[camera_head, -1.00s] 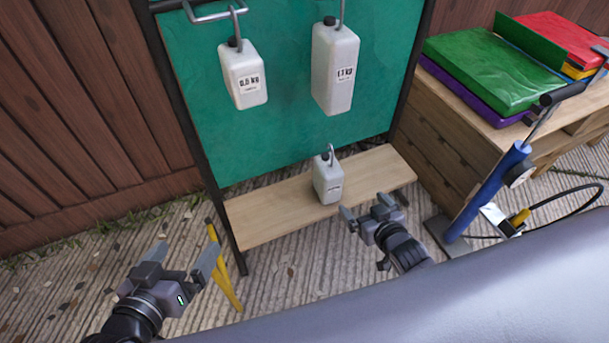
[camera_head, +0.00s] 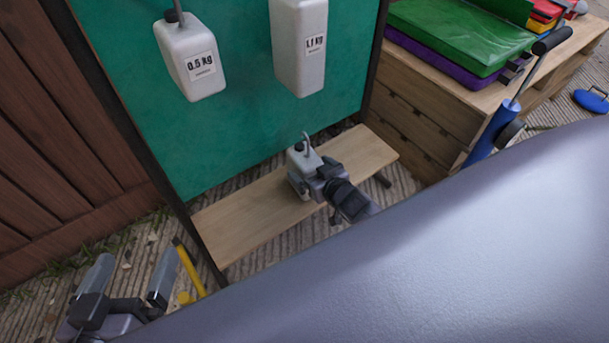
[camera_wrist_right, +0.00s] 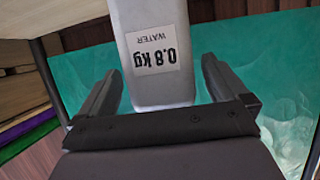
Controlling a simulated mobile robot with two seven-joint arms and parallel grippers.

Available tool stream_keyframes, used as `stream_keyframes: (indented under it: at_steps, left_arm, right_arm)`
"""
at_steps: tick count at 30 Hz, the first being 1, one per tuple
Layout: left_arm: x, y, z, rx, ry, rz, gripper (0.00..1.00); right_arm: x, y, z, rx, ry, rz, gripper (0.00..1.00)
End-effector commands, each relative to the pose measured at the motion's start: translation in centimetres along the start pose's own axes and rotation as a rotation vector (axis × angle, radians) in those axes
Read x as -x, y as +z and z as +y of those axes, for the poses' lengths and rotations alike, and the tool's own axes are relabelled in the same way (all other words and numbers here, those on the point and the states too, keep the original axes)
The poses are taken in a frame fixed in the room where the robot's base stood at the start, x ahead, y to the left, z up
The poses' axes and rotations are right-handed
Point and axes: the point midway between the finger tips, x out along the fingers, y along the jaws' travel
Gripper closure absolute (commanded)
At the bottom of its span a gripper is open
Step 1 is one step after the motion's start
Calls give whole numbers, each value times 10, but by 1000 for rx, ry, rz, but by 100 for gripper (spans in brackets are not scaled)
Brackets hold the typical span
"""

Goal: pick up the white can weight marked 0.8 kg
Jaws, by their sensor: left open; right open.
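The white can weight marked 0.8 kg (camera_head: 297,158) stands on the low wooden shelf, its hook pointing up. My right gripper (camera_head: 309,181) is at the can and hides part of its front in the head view. In the right wrist view the can (camera_wrist_right: 153,50) shows upside down with its label "0.8 kg WATER". The open fingers of my right gripper (camera_wrist_right: 158,85) lie on both sides of it, with small gaps visible. My left gripper (camera_head: 132,280) is open and empty at the lower left, away from the can.
Two larger white cans hang above, marked 0.5 kg (camera_head: 193,60) and 1.1 kg (camera_head: 300,45), before a green panel (camera_head: 240,125). The wooden shelf (camera_head: 240,222) is bare on both sides of the can. A wooden crate table (camera_head: 425,110) stands right.

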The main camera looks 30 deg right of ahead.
Motion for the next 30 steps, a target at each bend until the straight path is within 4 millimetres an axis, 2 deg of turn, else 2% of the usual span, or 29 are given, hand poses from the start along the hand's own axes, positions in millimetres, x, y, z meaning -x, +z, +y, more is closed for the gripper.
stream_keyframes:
  at_steps: [1, 4, 12, 17, 18, 21, 30]
  left_arm:
    - [1, 4, -2, -16, -6, 9, 0]
    - [3, 2, -4, -37, -15, 23, 0]
    - [4, 0, -4, -43, -18, 27, 0]
    - [4, 0, -4, -42, -18, 27, 0]
    - [4, 0, -4, -42, -17, 27, 0]
    - [4, 0, -4, -42, -17, 27, 0]
    - [5, -3, -2, -35, -13, 24, 0]
  right_arm:
    - [-8, 4, -1, 0, -1, -1, 0]
    - [-13, 2, -1, -1, -1, -1, 0]
    - [-14, 1, -1, -1, -1, -2, 0]
    - [-14, 1, -1, -1, -1, -2, 52]
    - [-14, 1, -1, -1, -1, -2, 65]
    - [-14, -4, -1, -1, -2, 8, 93]
    - [-12, -8, -1, -1, -2, 9, 93]
